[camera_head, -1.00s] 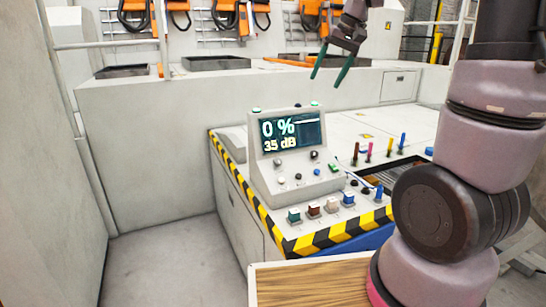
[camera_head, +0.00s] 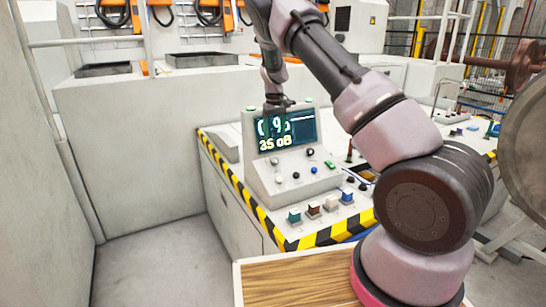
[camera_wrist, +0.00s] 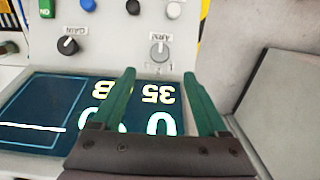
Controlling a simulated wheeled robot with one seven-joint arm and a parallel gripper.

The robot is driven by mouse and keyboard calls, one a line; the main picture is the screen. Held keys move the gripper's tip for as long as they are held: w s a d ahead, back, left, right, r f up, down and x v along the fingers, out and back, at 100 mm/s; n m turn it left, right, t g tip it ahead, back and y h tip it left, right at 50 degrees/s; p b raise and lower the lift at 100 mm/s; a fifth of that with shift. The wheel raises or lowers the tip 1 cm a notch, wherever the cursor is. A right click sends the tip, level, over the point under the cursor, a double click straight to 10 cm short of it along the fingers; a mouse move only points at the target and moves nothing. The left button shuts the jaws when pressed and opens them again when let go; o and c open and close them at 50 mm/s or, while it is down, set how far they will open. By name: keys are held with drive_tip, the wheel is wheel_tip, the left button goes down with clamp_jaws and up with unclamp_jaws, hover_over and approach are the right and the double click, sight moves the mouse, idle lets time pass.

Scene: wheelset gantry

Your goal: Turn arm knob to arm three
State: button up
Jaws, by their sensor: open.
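The grey arm knob (camera_wrist: 158,50), labelled ARM, sits on the console panel below the screen. It also shows in the head view (camera_head: 273,161). A black gain knob (camera_wrist: 67,46), labelled GAIN, sits beside it; in the wrist view the panel appears upside down. My gripper (camera_wrist: 158,74) is open and empty, its two green fingers over the screen and pointing towards the arm knob, one to each side of its line. In the head view my gripper (camera_head: 277,122) hangs in front of the screen. The knob's exact setting is too small to read.
The screen (camera_head: 305,127) reads 35 dB, its top line partly covered by my gripper. White, black, blue and green buttons (camera_head: 331,165) line the panel's lower edge. Several coloured square buttons (camera_head: 347,197) stand on the desk in front. Open floor (camera_head: 165,255) lies left of the console.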

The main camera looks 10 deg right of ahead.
sight(275, 159)
wheel_tip(275, 159, down, 10)
drive_tip(key=shift+r, duration=0.1)
idle(0.4)
clamp_jaws()
